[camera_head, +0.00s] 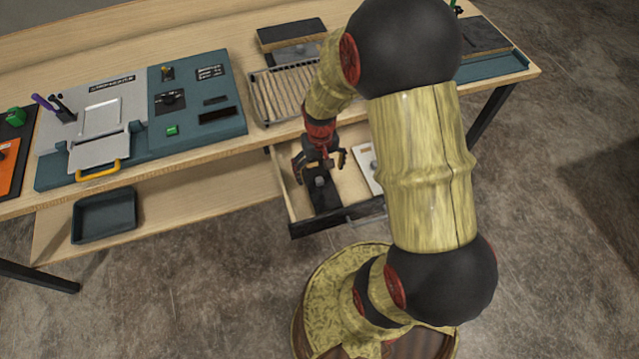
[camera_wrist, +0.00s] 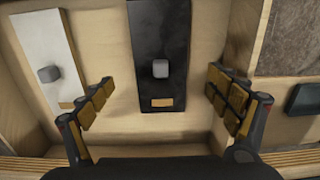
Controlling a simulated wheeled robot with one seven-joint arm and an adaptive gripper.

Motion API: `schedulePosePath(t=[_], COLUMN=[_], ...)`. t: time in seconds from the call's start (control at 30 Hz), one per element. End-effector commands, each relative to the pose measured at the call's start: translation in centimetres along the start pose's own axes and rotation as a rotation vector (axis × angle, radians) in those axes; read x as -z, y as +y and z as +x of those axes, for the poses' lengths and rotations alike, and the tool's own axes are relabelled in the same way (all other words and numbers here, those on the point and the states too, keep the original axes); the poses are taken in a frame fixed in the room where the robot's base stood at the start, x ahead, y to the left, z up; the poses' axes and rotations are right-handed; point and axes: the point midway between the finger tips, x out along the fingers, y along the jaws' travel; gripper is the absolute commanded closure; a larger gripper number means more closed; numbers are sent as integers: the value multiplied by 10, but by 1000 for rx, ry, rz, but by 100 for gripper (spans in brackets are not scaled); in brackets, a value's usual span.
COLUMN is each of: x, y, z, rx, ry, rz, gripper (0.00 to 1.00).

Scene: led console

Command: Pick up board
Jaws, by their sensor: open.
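A black board (camera_wrist: 159,80) with a grey knob on it and a small tan patch near its near end lies in an open drawer. It also shows in the head view (camera_head: 325,198), partly covered by my gripper. A white board (camera_wrist: 62,33) with a similar grey knob lies beside it, to its left in the wrist view; in the head view this white board (camera_head: 369,166) is on the right, partly hidden by my arm. My gripper (camera_wrist: 165,98) is open and empty, its fingers apart on either side of the black board. I cannot tell its exact height above the board.
The drawer (camera_head: 310,226) sticks out under the table, and its walls are close around my gripper. A teal console (camera_head: 190,135), a grey panel with a yellow handle (camera_head: 98,171) and a slatted rack (camera_head: 283,95) stand on the table. A dark tray (camera_head: 104,215) sits on the lower shelf.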

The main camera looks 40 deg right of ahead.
Motion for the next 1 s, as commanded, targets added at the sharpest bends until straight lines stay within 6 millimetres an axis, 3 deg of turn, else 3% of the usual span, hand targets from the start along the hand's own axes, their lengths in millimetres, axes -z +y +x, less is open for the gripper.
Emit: schedulePosePath(t=[0.47, 0.7, 1.0], x=[1, 2, 2], y=[-1, -1, -1], z=[54, 55, 55], rx=[0, 0, 0], ry=[0, 2, 2], rz=[0, -1, -1], gripper=[11, 11, 27])
